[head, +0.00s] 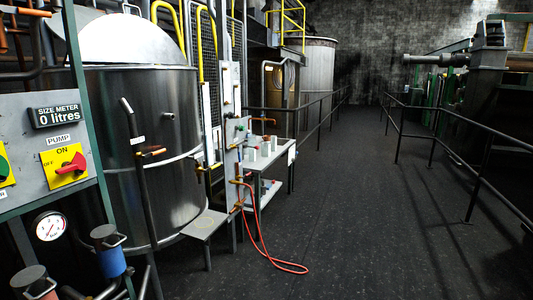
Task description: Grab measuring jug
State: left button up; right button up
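Several small white and grey containers (265,149) stand on a small grey table (283,149) near the middle of the head view. They are too small to tell whether one of them is a measuring jug. A reddish item (268,185) is on the table's lower shelf, too small to name. Neither of my grippers is in view.
A large steel tank (150,120) stands at left, behind a control panel (50,150) with a red pump switch. Railings (470,170) flank a clear dark floor (360,210).

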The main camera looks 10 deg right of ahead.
aim_at(267, 149)
jog(key=z, duration=0.3)
jog(key=i, duration=0.65)
jog(key=z, duration=1.05)
jog(key=i, duration=2.3)
jog(key=z, duration=0.45)
jog(key=i, duration=2.4)
jog(key=u, duration=1.45)
jog(key=i, duration=1.65)
jog(key=u, duration=0.95)
